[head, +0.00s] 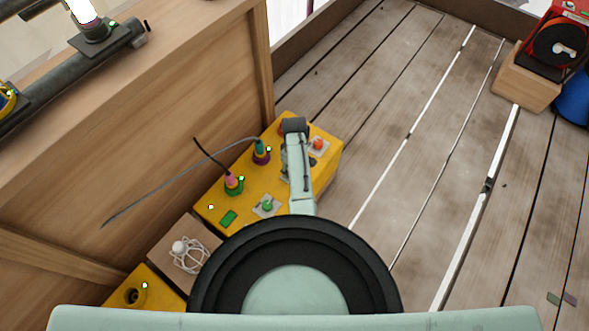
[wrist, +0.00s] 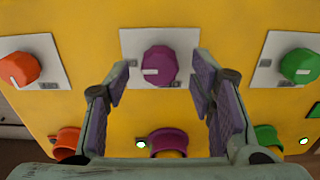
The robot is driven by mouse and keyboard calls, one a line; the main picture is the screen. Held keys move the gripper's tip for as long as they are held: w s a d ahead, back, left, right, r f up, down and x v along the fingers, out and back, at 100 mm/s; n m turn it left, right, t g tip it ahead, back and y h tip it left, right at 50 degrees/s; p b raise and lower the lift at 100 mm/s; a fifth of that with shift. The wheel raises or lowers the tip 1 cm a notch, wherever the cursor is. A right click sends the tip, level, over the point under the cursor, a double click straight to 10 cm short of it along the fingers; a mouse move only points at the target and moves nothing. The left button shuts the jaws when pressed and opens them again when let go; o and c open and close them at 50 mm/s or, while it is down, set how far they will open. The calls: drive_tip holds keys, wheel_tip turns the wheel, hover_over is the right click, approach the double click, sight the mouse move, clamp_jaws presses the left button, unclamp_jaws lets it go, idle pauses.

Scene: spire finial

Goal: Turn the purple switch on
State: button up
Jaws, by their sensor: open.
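The purple switch (wrist: 159,67) is a round knob with a white mark, on a light plate on the yellow panel, at the top centre of the wrist view. The white mark points left. My gripper (wrist: 160,85) is open, with one finger on each side of the knob in that view. In the head view my arm covers the purple switch, and the yellow panel (head: 228,218) stands against a wooden wall.
An orange knob (wrist: 19,69) and a green knob (wrist: 299,65) flank the purple one. Below are orange, purple (wrist: 167,142) and green sockets with small lights. Cables (head: 183,190) run from plugs on the panel.

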wheel_tip(320, 180, up, 11)
idle(0.3)
drive_tip(key=shift+r, duration=0.1)
idle(0.4)
